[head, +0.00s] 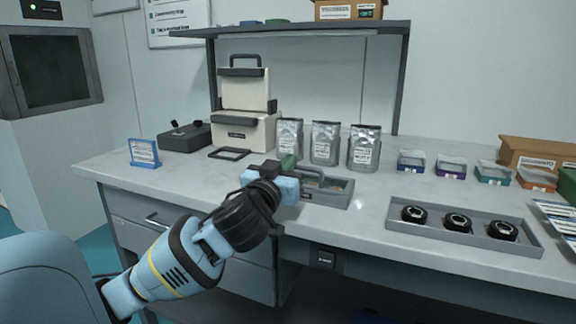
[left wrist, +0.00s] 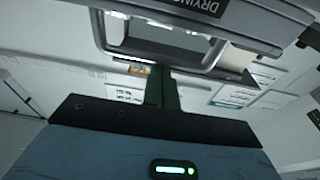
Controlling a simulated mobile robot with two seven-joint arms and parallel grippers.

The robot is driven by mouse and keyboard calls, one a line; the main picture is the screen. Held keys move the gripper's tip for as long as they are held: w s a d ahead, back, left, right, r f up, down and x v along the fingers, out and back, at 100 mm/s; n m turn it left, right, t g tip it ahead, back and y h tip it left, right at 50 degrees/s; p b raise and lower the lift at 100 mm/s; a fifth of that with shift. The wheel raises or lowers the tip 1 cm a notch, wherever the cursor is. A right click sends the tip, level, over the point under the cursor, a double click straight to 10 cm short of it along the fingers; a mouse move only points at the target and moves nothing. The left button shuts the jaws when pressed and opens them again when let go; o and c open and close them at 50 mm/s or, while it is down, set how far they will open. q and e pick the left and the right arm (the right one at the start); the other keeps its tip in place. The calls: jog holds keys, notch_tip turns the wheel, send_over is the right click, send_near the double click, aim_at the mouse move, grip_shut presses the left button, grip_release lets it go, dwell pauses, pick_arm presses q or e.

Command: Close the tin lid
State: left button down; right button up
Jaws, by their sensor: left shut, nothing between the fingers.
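The grey tin (head: 340,201) stands at the front edge of the bench, with a grey handle loop and small coloured contents or a window on top. I cannot tell how far its lid is open. My left gripper (head: 288,162) is at the tin's left end, fingers shut and empty, partly covering it. In the left wrist view, the shut dark green fingers (left wrist: 161,90) are beside a grey handle loop (left wrist: 105,35) and a grey panel lettered "DRYING" (left wrist: 240,22). Whether they touch cannot be told. My right gripper is not in view.
Several silver pouches (head: 325,143) stand behind the tin. A grey tray (head: 463,238) with black round parts lies to its right. A cream case (head: 245,133), a dark box (head: 185,136) and a blue sign (head: 144,153) stand to the left. Small bins (head: 452,166) line the back right.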

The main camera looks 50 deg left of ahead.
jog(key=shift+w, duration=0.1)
pick_arm(q)
jog(key=shift+s+d+f, duration=0.1)
jog(key=shift+s+d, duration=0.2)
jog(key=shift+s, duration=0.1)
jog(key=v, duration=0.6)
jog(key=shift+s+d+p, duration=0.15)
jog(key=shift+s+p, duration=0.15)
jog(key=shift+s, duration=0.1)
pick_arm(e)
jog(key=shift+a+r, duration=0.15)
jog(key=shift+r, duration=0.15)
